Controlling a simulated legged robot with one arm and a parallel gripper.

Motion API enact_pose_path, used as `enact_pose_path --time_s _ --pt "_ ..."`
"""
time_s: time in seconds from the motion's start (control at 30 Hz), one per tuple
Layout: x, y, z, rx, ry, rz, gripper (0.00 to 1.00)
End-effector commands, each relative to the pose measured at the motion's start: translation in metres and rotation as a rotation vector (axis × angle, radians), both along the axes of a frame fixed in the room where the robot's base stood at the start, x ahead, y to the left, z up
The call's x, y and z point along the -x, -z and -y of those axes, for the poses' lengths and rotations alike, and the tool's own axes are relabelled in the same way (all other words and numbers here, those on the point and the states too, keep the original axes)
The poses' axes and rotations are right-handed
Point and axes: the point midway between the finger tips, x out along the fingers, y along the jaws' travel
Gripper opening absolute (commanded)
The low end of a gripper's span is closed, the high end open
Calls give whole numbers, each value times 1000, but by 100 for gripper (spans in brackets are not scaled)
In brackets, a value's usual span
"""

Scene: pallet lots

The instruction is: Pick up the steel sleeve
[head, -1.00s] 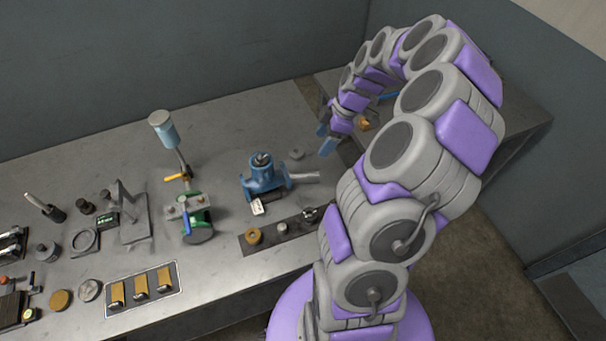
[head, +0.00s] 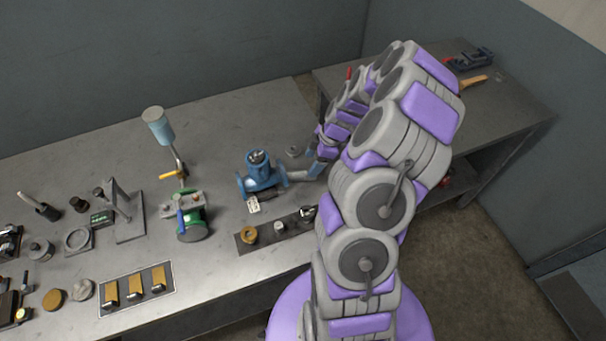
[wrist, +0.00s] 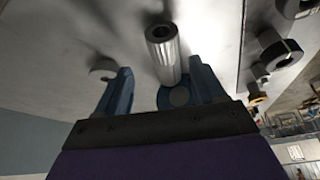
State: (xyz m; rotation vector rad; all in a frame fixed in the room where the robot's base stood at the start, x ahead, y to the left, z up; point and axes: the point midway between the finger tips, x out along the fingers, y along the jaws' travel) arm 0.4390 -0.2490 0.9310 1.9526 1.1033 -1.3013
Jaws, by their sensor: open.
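The steel sleeve (wrist: 166,52) is a shiny hollow cylinder in the wrist view, its open end toward the top of the picture. In the head view the sleeve (head: 298,175) lies on the bench just right of the blue valve, its right end hidden by my gripper (head: 313,169). My gripper is open and empty. In the wrist view its blue fingers (wrist: 160,66) flank the sleeve's lower end, which sits nearer the right finger. I cannot tell whether that finger touches it.
The blue valve (head: 259,170) stands close to the left of the sleeve. A dark strip (head: 265,237) with several small parts lies in front. A small grey disc (head: 292,151) lies behind. A green fixture (head: 191,224) stands farther left.

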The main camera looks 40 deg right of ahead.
Motion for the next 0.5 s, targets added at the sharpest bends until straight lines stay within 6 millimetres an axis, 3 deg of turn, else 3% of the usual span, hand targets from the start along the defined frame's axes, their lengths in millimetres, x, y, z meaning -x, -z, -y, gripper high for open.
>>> enact_pose_path --time_s 0.17,0.5 --pt "-1 7 -8 0 -2 -3 69" --pt "-10 47 -23 -5 -2 -5 69"
